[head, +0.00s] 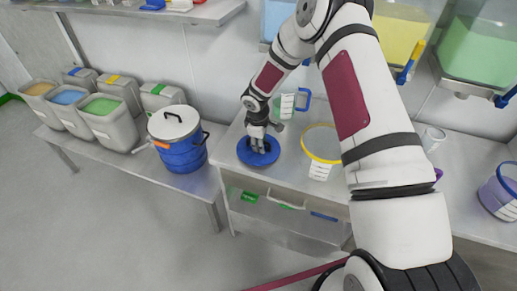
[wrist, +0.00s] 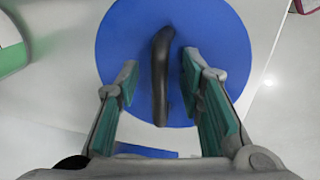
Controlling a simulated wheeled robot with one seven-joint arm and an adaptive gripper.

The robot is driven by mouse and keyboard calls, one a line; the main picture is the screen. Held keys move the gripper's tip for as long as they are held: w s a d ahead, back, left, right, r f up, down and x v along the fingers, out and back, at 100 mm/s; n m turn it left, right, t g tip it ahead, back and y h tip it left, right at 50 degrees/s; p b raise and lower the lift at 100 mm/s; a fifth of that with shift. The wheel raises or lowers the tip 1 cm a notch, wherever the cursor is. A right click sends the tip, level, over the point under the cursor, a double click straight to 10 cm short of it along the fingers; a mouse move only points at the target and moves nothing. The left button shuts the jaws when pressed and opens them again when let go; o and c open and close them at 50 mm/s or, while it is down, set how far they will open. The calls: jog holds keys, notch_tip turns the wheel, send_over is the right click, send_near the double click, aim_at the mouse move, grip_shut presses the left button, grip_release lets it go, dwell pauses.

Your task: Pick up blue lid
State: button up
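The blue lid (head: 244,153) is a round disc lying flat on the steel bench, near its front left corner. In the wrist view the lid (wrist: 222,32) shows from above with a dark arched handle (wrist: 162,75) across its middle. My gripper (head: 258,147) is right over the lid and covers part of it in the head view. In the wrist view my gripper (wrist: 158,80) is open, with a green-padded finger on each side of the handle. Gaps show between the handle and both fingers.
A yellow-rimmed clear container (head: 321,146) stands right of the lid, and a green-marked jug (head: 287,106) behind it. A blue drum with a white lid (head: 180,150) stands on the lower bench to the left. Several grey bins (head: 110,130) line the wall. Coloured hoppers (head: 478,50) hang above.

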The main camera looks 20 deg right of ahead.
grip_shut()
